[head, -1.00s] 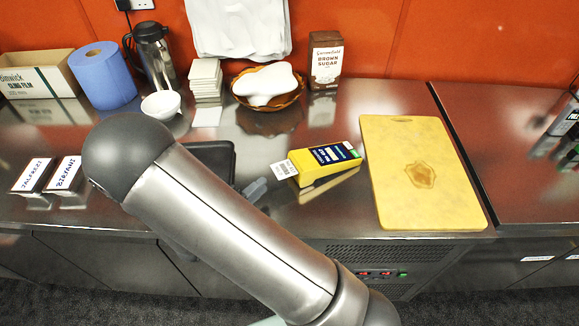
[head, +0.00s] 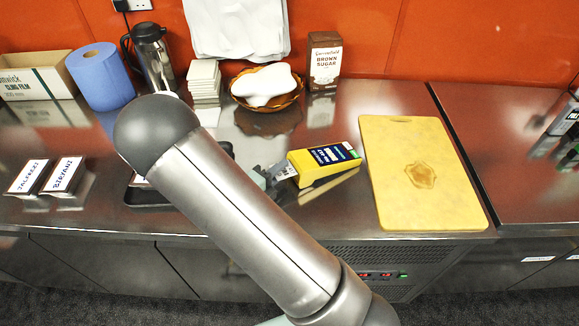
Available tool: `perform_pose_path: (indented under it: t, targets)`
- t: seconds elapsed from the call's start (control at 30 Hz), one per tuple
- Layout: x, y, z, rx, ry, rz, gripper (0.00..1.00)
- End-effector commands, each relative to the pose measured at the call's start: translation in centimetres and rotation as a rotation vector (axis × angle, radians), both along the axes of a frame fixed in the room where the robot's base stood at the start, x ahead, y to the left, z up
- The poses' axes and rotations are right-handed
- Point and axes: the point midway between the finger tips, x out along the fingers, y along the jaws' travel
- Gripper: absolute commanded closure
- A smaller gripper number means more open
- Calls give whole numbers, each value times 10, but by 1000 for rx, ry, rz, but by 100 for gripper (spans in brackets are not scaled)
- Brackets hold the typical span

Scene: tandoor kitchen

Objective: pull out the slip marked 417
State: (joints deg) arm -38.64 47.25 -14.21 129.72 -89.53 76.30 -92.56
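A yellow box with a dark blue label (head: 328,162) lies on the steel counter, right of my arm.
A yellow cutting board (head: 410,200) lies right of the box. A dark tray (head: 143,195) is partly behind my arm. Two name cards, Jalfrezi (head: 29,176) and Biryani (head: 64,175), stand at left. A bread basket (head: 267,103) and brown sugar (head: 324,62) stand at the back.

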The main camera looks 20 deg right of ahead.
Motion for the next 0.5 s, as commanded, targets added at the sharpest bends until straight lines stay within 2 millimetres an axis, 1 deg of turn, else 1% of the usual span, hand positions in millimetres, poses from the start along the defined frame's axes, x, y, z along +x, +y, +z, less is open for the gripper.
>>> perform_pose_path:
  t: [0.07,0.1,0.17,0.5]
  targets:
    - [0,0,0,0,0,0,80]
    - [0,0,0,0,0,0,83]
    - [0,0,0,0,0,0,99]
    - [0,3,1,0,-1,0,100]
